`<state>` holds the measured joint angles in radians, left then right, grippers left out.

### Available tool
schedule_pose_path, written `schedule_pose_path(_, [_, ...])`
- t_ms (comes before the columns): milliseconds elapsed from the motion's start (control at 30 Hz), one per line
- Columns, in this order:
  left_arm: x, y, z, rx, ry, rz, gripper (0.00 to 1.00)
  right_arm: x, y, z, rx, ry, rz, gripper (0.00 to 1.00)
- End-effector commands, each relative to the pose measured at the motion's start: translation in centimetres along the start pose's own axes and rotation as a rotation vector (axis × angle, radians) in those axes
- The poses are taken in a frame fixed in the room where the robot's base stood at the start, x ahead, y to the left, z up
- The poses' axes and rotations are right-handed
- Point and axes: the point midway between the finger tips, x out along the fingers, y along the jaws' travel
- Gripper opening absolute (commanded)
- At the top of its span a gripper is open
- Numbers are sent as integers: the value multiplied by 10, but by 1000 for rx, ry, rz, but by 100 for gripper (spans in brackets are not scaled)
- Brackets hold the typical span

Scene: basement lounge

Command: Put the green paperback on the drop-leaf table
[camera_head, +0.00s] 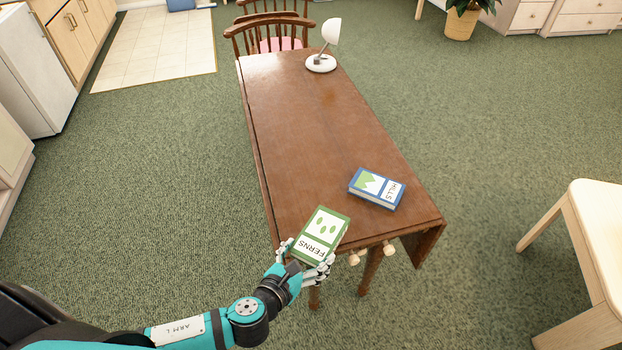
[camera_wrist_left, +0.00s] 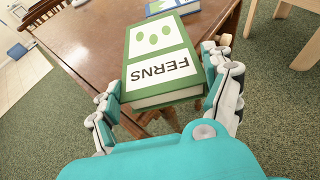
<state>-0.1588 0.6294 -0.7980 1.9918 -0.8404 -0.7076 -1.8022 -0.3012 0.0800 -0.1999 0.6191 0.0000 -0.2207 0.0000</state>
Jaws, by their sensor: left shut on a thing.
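The green paperback (camera_head: 325,228), marked "FERNS", is held in my left gripper (camera_head: 305,258) at the near end of the drop-leaf table (camera_head: 305,120). In the left wrist view the green paperback (camera_wrist_left: 160,52) sits between the two fingers of my left gripper (camera_wrist_left: 168,98), which are shut on its sides. The book overlaps the table's near left edge in the head view. I cannot tell whether it touches the tabletop. The table is brown wood, with its right leaf hanging down. My right gripper is not in view.
A blue book (camera_head: 376,187) marked "HILLS" lies on the table near its right edge. A white lamp (camera_head: 321,60) stands at the far end, by a wooden chair (camera_head: 270,35). The middle of the tabletop is bare. A pale stool (camera_head: 590,225) stands at the right.

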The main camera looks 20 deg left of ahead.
Motion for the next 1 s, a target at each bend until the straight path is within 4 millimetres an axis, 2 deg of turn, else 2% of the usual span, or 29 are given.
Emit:
schedule_pose_path(33, [10,8,8,2,-7,5,44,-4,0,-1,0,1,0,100])
schedule_pose_path(300, [72,43,27,1,-7,5,44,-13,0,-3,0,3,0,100])
schedule_pose_path(500, [109,64,36,-1,-5,4,44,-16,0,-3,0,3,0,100])
schedule_pose_path(733, [124,72,36,-1,-3,2,44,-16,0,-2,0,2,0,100])
schedule_pose_path(1000, [136,72,5,-3,-1,2,44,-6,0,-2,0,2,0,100])
